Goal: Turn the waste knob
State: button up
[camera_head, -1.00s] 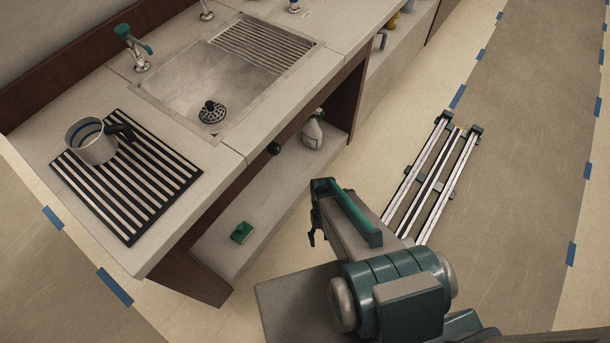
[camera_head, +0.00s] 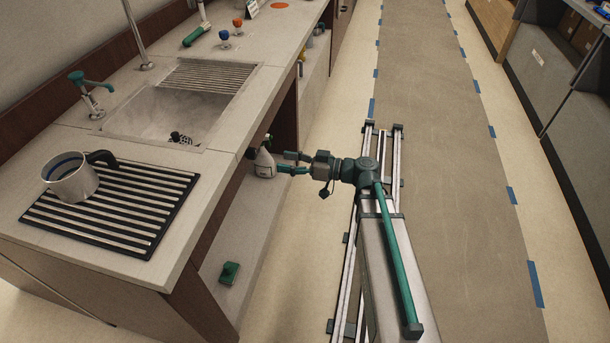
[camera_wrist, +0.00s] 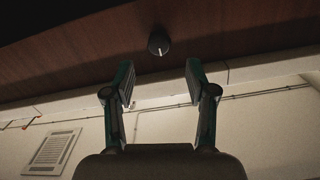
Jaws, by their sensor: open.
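The waste knob (camera_head: 250,153) is a small dark round knob on the counter's front, below the edge near the sink. In the wrist view the knob (camera_wrist: 158,43) is black with a pale line pointing down, set on a brown wooden panel. My gripper (camera_head: 284,163) is open and empty, a short way right of the knob and apart from it. In the wrist view my gripper's (camera_wrist: 160,80) two fingers are spread, with the knob beyond and between them, above their tips. The sink (camera_head: 150,112) holds a dark perforated strainer (camera_head: 180,138).
A white spray bottle (camera_head: 264,163) stands on the low shelf, close behind my gripper in the picture. A green block-like thing (camera_head: 229,272) lies on that shelf. A jug (camera_head: 70,182) stands on the striped drip mat (camera_head: 150,252). The floor aisle at right is clear.

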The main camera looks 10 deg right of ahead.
aim_at(256, 154)
jog(key=w+a+p, duration=0.1)
jog(key=a+p, duration=0.1)
jog(key=w+a+n+p, duration=0.1)
jog(key=a+p, duration=0.1)
jog(key=a, duration=0.1)
jog(key=w+a+r+n+p, duration=0.1)
jog(key=a+p, duration=0.2)
jog(key=shift+w, duration=0.4)
jog(key=shift+a+f, duration=0.2)
jog(key=shift+a, duration=0.05)
jog(key=shift+c, duration=0.3)
jog(key=c, duration=0.6)
